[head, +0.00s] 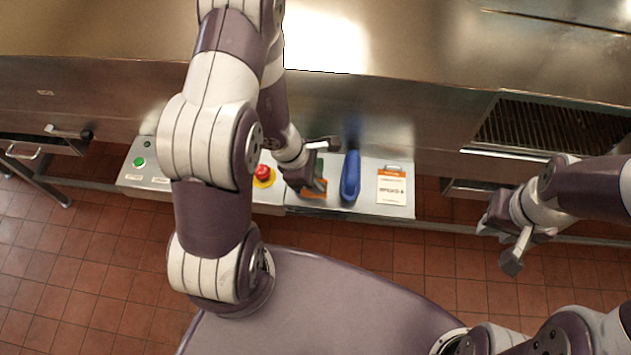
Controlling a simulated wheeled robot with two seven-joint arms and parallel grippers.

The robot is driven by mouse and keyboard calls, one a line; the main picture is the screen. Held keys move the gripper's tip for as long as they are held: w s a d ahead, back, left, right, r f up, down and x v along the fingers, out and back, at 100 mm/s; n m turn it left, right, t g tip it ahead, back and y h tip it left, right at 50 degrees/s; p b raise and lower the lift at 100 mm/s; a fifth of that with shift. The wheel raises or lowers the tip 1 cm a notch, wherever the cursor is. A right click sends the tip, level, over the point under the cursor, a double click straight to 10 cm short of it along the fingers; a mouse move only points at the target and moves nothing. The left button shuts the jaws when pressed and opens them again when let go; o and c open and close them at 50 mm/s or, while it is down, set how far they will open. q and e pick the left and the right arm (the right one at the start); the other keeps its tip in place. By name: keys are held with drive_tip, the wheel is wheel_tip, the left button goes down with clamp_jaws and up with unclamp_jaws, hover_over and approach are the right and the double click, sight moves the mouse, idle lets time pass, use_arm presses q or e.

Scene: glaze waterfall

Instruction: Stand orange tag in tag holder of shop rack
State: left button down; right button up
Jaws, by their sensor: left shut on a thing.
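My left gripper (318,166) is over the right part of a grey panel and is shut on the orange tag (313,193). Only part of the orange tag shows; the gripper hides the rest. I cannot tell whether the tag touches the panel. My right gripper (500,243) is at the right, above the tiled floor, empty, with its fingers apart. I cannot make out the shop rack's tag holder.
The grey panel (157,184) bears a green button (138,162) and a red stop button (263,171). A blue object (350,178) and a white card with an orange top (391,188) are right of my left gripper. Steel counters (400,40) stand behind.

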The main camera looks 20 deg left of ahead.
use_arm(q)
drive_tip(key=shift+f, duration=0.55)
drive_tip(key=shift+w+a, duration=0.1)
drive_tip(key=shift+f, duration=0.15)
drive_tip(key=c, duration=1.2)
unclamp_jaws()
drive_tip(key=shift+o, duration=0.2)
